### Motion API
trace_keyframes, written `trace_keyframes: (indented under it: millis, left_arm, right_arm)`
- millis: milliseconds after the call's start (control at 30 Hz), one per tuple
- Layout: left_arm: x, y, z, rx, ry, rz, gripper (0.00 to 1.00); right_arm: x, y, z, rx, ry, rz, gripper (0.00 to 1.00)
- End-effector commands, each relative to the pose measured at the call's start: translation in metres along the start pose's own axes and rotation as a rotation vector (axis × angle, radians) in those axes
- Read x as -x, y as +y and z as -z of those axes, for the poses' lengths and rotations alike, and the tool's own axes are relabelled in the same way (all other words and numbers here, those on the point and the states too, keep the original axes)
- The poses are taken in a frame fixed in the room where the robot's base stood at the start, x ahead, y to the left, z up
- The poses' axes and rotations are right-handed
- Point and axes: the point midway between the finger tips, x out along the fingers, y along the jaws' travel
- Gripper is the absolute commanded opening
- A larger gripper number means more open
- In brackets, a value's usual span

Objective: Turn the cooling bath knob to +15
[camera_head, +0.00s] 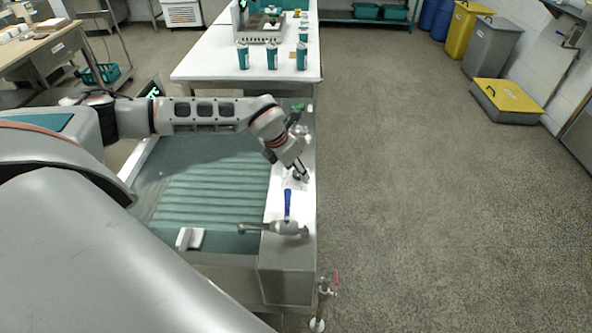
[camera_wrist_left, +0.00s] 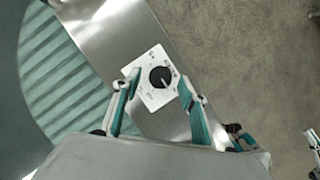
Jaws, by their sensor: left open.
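The cooling bath knob (camera_wrist_left: 160,77) is round and black, on a white square dial plate (camera_wrist_left: 153,97) fixed to a steel surface. Its printed marks are too small to read, and I cannot tell its setting. My left gripper (camera_wrist_left: 154,86) is open, its teal-padded fingers on either side of the dial plate, with the knob in the gap. I cannot tell whether they touch anything. In the head view my left gripper (camera_head: 300,173) points down at the steel ledge right of the basin; the knob is not clear there.
A teal ribbed basin (camera_head: 210,190) lies left of the ledge. A tap with a blue lever (camera_head: 287,205) stands in front of the gripper. A white table (camera_head: 215,68) with several teal-and-white containers is behind.

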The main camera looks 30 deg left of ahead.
Motion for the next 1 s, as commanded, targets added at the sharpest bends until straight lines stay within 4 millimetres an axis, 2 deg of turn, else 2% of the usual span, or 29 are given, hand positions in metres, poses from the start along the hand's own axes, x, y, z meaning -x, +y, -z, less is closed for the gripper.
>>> trace_keyframes:
  millis: [333,367,400,500,767,1000]
  left_arm:
    - [-0.0055,-0.0005,-0.0004,-0.001,-0.001,0.001,0.42]
    - [-0.0055,-0.0005,-0.0004,-0.001,-0.001,0.001,0.37]
    - [-0.0054,-0.0005,-0.0004,-0.001,-0.001,0.001,0.27]
    - [-0.0054,-0.0005,-0.0004,-0.001,-0.001,0.001,0.04]
    - [-0.0053,-0.0002,-0.0003,-0.008,-0.001,0.005,0.04]
    - [-0.0051,0.0016,-0.0002,-0.085,0.0,0.036,0.04]
  right_arm:
    - [0.0,-0.0003,-0.0002,0.0,0.0,0.001,0.0]
    - [0.0,-0.0004,-0.0002,0.0,0.0,0.001,0.0]
    - [0.0,-0.0004,-0.0002,0.0,0.0,0.001,0.0]
    - [0.0,-0.0005,-0.0001,0.0,0.0,0.001,0.0]
    - [0.0001,-0.0006,0.0001,0.0,0.0,0.001,0.0]
    - [0.0007,-0.0004,0.0014,0.0,0.001,0.001,0.0]
